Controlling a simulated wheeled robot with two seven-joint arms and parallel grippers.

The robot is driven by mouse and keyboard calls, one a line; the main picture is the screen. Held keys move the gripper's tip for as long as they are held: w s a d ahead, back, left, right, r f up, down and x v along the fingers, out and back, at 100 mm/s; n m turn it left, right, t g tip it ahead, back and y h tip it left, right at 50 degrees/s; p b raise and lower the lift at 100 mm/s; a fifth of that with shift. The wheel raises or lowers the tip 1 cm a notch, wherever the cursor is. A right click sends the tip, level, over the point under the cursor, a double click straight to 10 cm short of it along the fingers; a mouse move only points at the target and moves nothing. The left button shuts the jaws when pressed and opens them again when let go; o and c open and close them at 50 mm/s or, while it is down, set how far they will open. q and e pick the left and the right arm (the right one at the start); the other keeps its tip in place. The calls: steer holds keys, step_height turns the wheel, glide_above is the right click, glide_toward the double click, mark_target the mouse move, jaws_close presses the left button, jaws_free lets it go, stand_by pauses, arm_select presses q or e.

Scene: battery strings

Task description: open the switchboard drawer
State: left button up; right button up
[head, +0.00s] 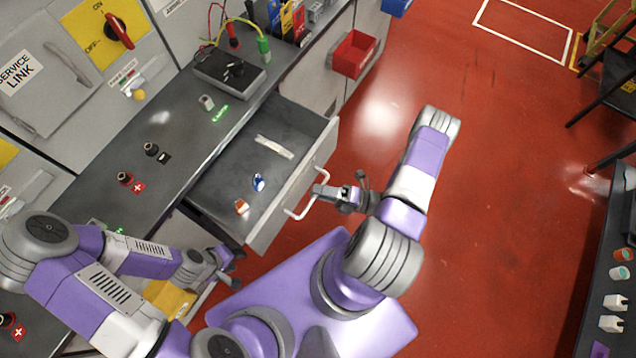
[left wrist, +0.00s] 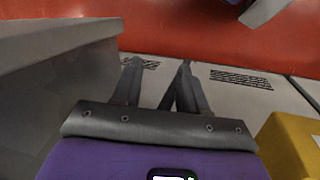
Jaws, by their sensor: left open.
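The switchboard drawer (head: 218,180) is pulled out from under the grey worktop, its inside in view. Its front panel (head: 262,235) carries a pale bar handle (head: 300,213). My right gripper (head: 318,191) is at this handle, its fingers reaching it or very close to it; I cannot tell whether they are shut around it. My left gripper (head: 232,268) is low, left of the drawer front and apart from it. In the left wrist view its fingers (left wrist: 158,80) are apart with nothing between them.
The drawer holds a white strip (head: 274,147), a blue-and-white piece (head: 258,182) and an orange-and-white piece (head: 241,208). A red bin (head: 354,54) hangs beyond the drawer. A yellow object (left wrist: 291,146) is beside my left gripper.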

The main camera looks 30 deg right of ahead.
steer(key=v, duration=0.6)
steer(key=shift+s+d, duration=0.25)
steer(key=shift+d, duration=0.05)
